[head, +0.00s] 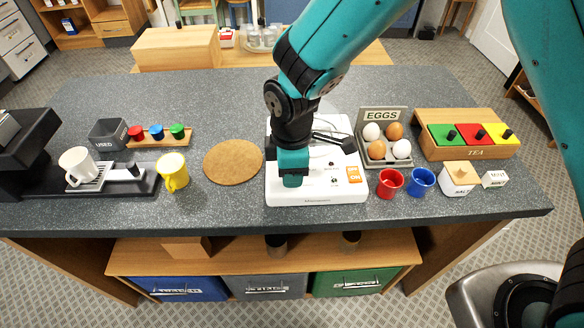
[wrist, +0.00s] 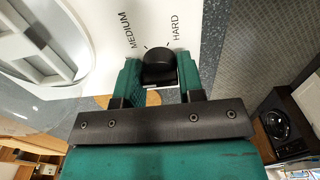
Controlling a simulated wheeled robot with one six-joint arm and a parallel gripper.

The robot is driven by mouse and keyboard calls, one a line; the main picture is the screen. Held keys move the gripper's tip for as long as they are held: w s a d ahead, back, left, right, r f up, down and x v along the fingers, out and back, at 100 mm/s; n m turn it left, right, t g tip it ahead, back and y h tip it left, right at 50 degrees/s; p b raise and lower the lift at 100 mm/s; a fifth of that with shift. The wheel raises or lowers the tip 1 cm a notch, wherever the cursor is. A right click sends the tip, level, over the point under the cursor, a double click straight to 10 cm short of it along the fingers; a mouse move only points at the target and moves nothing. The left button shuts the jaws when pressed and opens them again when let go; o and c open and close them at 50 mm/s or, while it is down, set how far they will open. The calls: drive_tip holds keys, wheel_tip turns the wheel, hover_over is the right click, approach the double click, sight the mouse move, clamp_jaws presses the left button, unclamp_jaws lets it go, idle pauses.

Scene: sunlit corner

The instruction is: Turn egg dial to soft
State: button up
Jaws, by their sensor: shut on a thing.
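The white egg cooker (head: 318,196) stands near the front edge of the grey counter, with a domed lid partly hidden behind my arm. My gripper (head: 293,182) points down over the left front of its base. In the wrist view, my gripper (wrist: 158,80) is shut on the black egg dial (wrist: 158,62), with a green finger on each side. The words MEDIUM and HARD show on the white panel beside the dial. No SOFT label is visible there, and I cannot tell where the dial points. The dial is hidden in the head view.
An orange switch (head: 353,174) sits on the cooker's right front. An egg rack (head: 400,158), a red cup (head: 390,183) and a blue cup (head: 422,182) stand to the right. A round cork mat (head: 233,162) and a yellow mug (head: 173,171) are to the left.

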drive_tip(key=o, duration=0.9)
wheel_tip(320, 180, up, 18)
drive_tip(key=shift+f+b, duration=0.25)
drive_tip(key=shift+b, duration=0.7)
drive_tip(key=s+d+m+y, duration=0.1)
drive_tip(key=s+d+m, duration=0.2)
drive_tip(key=s+d, duration=0.1)
drive_tip(key=s+d+r+m+y, duration=0.1)
drive_tip(key=s+d+m, duration=0.2)
drive_tip(key=s, duration=0.3)
drive_tip(key=s+d+m+y, duration=0.2)
drive_tip(key=s+d+m, duration=0.2)
drive_tip(key=s, duration=0.2)
drive_tip(key=shift+d+r+m, duration=0.25)
drive_tip(key=shift+d+m, duration=0.05)
